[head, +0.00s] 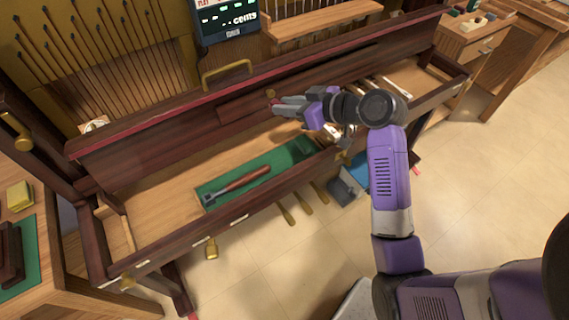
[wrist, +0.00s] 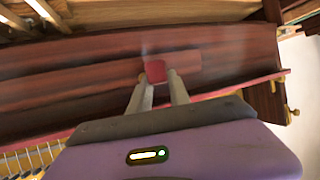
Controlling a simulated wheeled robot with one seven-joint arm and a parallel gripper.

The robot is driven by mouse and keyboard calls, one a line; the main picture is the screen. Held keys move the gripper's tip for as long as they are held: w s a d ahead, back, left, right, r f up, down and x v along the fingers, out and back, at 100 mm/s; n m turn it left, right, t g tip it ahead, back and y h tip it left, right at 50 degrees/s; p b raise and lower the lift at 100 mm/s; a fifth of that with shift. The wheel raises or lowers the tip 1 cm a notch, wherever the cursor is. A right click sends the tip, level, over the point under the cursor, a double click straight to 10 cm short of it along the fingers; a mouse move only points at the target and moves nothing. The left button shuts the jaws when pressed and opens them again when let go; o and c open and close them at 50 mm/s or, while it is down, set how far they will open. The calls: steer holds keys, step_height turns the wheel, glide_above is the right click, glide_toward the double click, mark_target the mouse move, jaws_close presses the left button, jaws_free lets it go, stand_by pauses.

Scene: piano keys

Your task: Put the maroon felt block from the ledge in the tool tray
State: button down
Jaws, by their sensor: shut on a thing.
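The maroon felt block (wrist: 155,72) is small and sits between my fingertips in the wrist view. In the head view a small red bit of it (head: 270,93) shows at the tips of my gripper (head: 278,105). My gripper is shut on the block, in front of the dark wooden ledge (head: 237,108); whether the block touches the ledge I cannot tell. In the head view the green-lined tool tray (head: 222,186) lies in the open piano bed, below and left of my gripper. My arm hides part of the area near its right end.
A screwdriver with a brown handle (head: 240,181) lies in the tray. Pale wooden floor of the piano bed (head: 160,205) is bare left of the tray. Several metal tools lie right of my gripper. The bed's front rail (head: 235,212) runs along the near side.

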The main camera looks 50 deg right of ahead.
mark_target(291, 158)
steer(key=shift+s+d+r, duration=0.2)
steer(key=shift+d+r, duration=0.2)
steer(key=shift+d, duration=0.05)
steer(key=shift+s+d+f, duration=0.1)
step_height(291, 158, down, 19)
steer(key=shift+d+f+b, duration=0.15)
steer(key=shift+b, duration=0.9)
steer(key=shift+f, duration=0.2)
steer(key=c, duration=1.5)
jaws_free()
steer(key=shift+r, duration=0.1)
steer(key=shift+r, duration=0.1)
